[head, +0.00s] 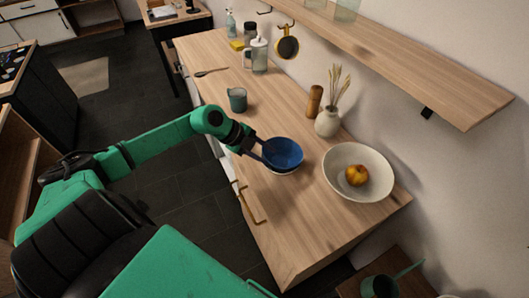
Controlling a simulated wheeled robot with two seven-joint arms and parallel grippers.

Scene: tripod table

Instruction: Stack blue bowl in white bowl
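The blue bowl (286,150) is on the wooden counter near its front edge. A white bowl (287,172) shows as a pale rim under its lower edge. The blue bowl appears to sit in the white one, but whether it rests fully on it is hard to tell. My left gripper (264,152) is at the left rim of the blue bowl, its dark fingers at the edge. The fingertips are too small and dark to show whether they grip the rim. My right gripper is not in view.
A large white bowl with an orange fruit (357,175) stands to the right on the counter (305,225). A vase (328,122), a wooden mill (314,101) and a green mug (237,100) stand behind. A shelf (420,60) overhangs the back. The counter's near right end is clear.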

